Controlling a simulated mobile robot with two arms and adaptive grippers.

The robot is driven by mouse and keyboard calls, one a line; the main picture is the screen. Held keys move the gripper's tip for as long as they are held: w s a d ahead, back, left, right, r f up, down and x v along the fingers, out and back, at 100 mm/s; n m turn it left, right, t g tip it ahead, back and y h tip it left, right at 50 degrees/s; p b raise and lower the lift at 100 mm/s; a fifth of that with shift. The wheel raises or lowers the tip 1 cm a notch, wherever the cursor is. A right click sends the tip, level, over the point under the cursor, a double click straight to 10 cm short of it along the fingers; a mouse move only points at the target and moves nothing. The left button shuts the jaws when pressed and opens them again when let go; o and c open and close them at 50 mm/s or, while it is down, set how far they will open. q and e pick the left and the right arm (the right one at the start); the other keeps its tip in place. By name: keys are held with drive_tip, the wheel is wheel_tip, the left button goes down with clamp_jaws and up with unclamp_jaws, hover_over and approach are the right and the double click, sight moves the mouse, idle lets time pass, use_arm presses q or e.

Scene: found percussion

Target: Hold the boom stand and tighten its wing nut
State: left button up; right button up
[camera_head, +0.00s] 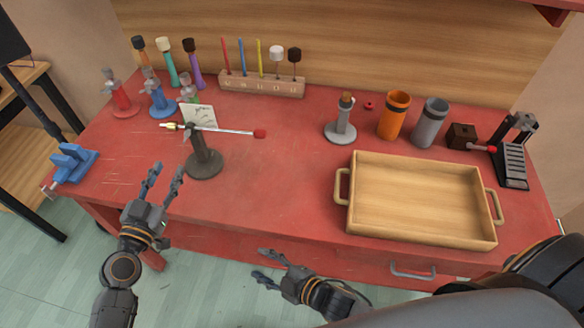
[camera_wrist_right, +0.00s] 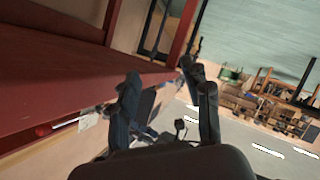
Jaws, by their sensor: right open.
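The boom stand (camera_head: 204,161) stands upright on the red table, left of the middle, with a dark round base and post. Its thin boom (camera_head: 228,131) lies nearly level across the top, with a red tip at the right and a brass-coloured end at the left. I cannot make out the wing nut clearly. My left gripper (camera_head: 166,178) is open and empty near the table's front edge, in front and left of the stand. My right gripper (camera_head: 262,264) is open and empty in front of the table edge. It also shows in the right wrist view (camera_wrist_right: 165,85).
A wooden tray (camera_head: 352,215) sits at the front right. A blue vise (camera_head: 72,162) is on the left edge. Small coloured stands (camera_head: 160,104), a wooden rack (camera_head: 262,86), a grey stand (camera_head: 341,128) and orange (camera_head: 393,118) and grey cups (camera_head: 430,125) stand behind. The table's front middle is clear.

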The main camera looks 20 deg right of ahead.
wheel_tip(320, 180, up, 6)
drive_tip(key=w+a+n+t+y, duration=0.1)
drive_tip(key=n, duration=0.1)
drive_tip(key=n+t+h, duration=0.4)
drive_tip(key=n+t, duration=0.1)
approach(258, 135)
drive_tip(key=x, duration=1.1)
drive_tip(key=shift+w+d+f, duration=0.1)
drive_tip(key=shift+d+f, duration=0.15)
drive_tip(key=shift+f, duration=0.15)
clamp_jaws()
